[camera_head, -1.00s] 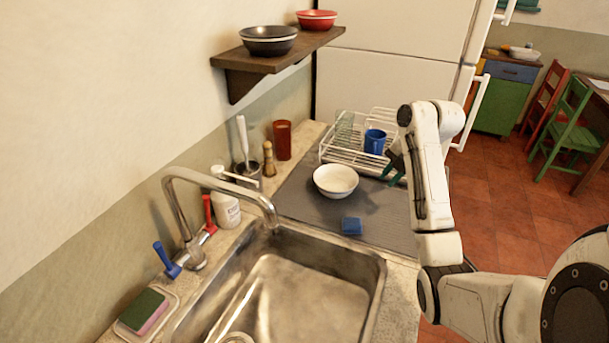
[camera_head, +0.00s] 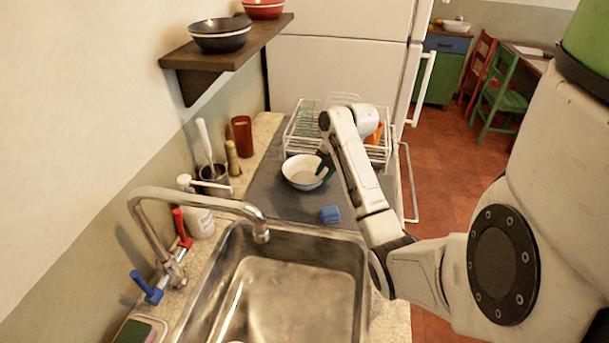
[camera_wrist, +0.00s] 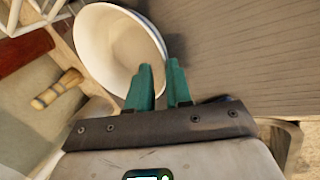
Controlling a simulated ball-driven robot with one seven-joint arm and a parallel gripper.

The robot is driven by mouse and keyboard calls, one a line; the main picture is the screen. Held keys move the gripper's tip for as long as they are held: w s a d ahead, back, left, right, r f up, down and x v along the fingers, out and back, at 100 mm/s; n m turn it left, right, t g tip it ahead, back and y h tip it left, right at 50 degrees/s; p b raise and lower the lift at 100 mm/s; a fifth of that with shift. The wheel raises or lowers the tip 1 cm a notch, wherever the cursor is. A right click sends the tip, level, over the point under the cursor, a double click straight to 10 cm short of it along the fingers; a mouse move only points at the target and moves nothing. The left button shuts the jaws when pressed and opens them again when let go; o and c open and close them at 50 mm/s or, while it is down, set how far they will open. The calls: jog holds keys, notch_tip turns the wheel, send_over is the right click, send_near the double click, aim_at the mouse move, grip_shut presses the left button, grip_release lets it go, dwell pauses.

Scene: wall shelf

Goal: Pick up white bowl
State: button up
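The white bowl (camera_head: 298,178) sits on the grey mat behind the sink. My gripper (camera_head: 325,168) is at the bowl's right side, pointing down. In the wrist view the bowl (camera_wrist: 112,40) shows its inside at the upper left. My gripper's two green fingers (camera_wrist: 160,80) are apart with a narrow gap. The bowl's right rim runs to this gap, one finger on the inner side and one on the outer. Contact with the rim cannot be made out.
A wire dish rack (camera_head: 299,135) stands behind the bowl. A blue sponge (camera_head: 330,215) lies in front of it on the mat (camera_head: 270,203). The faucet (camera_head: 195,198) arches over the sink (camera_head: 290,290). A wall shelf (camera_head: 240,52) holds a black bowl (camera_head: 220,38) and a red bowl (camera_head: 264,9).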

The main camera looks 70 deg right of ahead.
aim_at(321, 179)
jog(key=shift+p+x, duration=0.3)
jog(key=shift+x, duration=1.6)
jog(key=shift+s, duration=0.1)
jog(key=shift+c, duration=0.4)
grip_shut()
